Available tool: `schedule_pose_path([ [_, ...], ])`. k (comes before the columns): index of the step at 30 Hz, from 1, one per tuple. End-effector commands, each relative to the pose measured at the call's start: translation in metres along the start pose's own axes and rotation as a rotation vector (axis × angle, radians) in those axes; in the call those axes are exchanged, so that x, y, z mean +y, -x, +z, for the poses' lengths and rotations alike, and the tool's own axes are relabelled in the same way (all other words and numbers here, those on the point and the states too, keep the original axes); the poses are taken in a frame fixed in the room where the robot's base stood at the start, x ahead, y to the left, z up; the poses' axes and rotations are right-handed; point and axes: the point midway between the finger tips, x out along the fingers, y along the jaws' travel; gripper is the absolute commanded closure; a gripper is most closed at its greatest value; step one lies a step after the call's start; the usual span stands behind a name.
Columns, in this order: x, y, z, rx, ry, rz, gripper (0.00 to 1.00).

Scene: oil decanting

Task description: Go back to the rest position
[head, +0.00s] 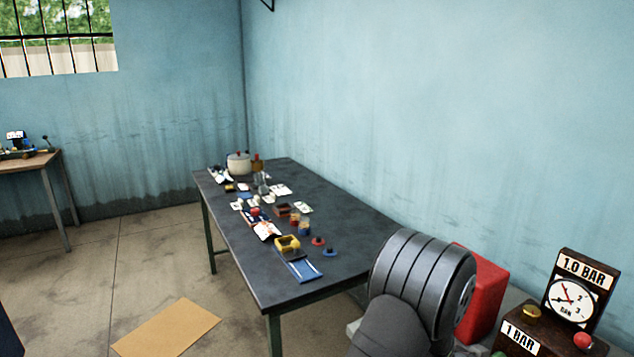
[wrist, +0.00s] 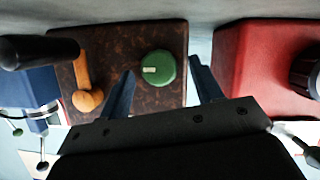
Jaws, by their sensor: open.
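My gripper (wrist: 161,66) shows in the wrist view with its two blue fingers spread apart and nothing held between them. A green knob (wrist: 158,68) with a pale mark sits on a brown speckled panel (wrist: 125,42), in line with the gap between the fingers. I cannot tell how far the fingertips are from the knob. In the head view my grey arm fills the lower right, and the gripper itself is out of sight there.
In the wrist view, a red box (wrist: 250,75) is right of the fingers and an orange-brown lever (wrist: 86,85) left. In the head view, a dark table (head: 345,225) carries several small items; a 1.0 BAR gauge (head: 572,298) and red box (head: 487,300) stand near my arm.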

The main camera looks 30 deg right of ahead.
Motion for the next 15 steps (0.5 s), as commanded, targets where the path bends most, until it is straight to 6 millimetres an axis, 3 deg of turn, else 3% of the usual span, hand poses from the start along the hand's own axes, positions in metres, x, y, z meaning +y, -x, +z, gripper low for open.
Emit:
schedule_pose_path([
  [15, -0.0048, -0.0003, 0.001, 0.0, 0.294, 0.121, 0.41],
])
